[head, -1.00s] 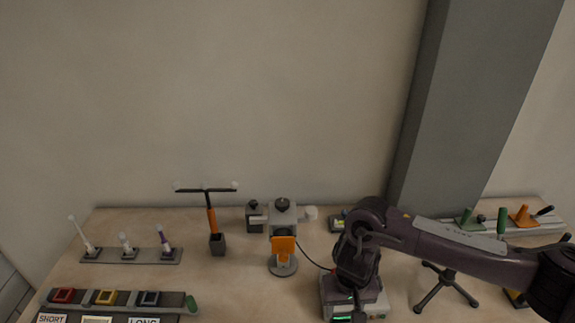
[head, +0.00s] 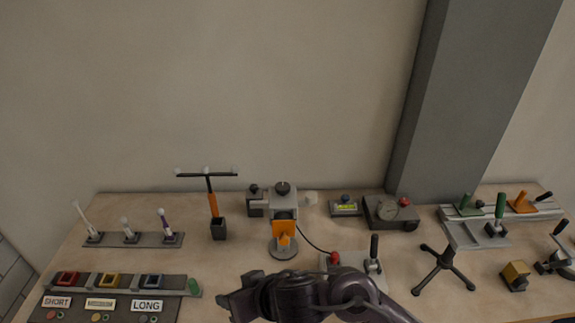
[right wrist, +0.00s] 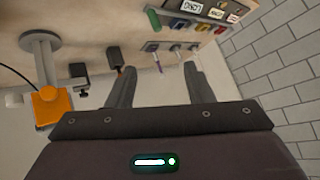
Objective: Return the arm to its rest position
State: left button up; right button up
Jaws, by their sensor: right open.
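My right arm reaches in from the bottom right of the head view, bent low in front of the table, with its gripper (head: 232,304) pointing left near the bottom edge. In the right wrist view the two fingers of my right gripper (right wrist: 158,92) are spread apart with nothing between them. That view looks tilted over the table, with the orange-fronted device (right wrist: 52,105) at left and the small rack of sticks (right wrist: 172,48) beyond the fingers. My left gripper does not show.
A panel with red, yellow and blue frames (head: 110,281) lies front left. The orange-fronted device (head: 284,230) stands mid-table. A grey pillar (head: 470,110) rises behind.

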jog(key=d+r+m+t+h, duration=0.1)
jog(key=d+m+t+h, duration=0.2)
jog(key=d, duration=1)
jog(key=s+d+f+m+g+h, duration=0.1)
jog(key=s+d+f+g+h, duration=0.15)
jog(key=s+d, duration=0.4)
jog(key=s+d+f+m+g+h, duration=0.1)
jog(key=s+d+f+g+h, duration=0.2)
jog(key=d, duration=0.7)
notch_tip(320, 180, down, 34)
jog(key=s+b, duration=0.3)
jog(key=b, duration=0.1)
jog(key=s+d+f+g+b, duration=0.2)
jog(key=s+d+f, duration=0.1)
jog(key=s+f, duration=1.5)
notch_tip(320, 180, down, 3)
jog(key=shift+s+d+r+n+b, duration=0.15)
jog(key=shift+s+r+n+b, duration=0.05)
jog(key=shift+s+n+b, duration=0.2)
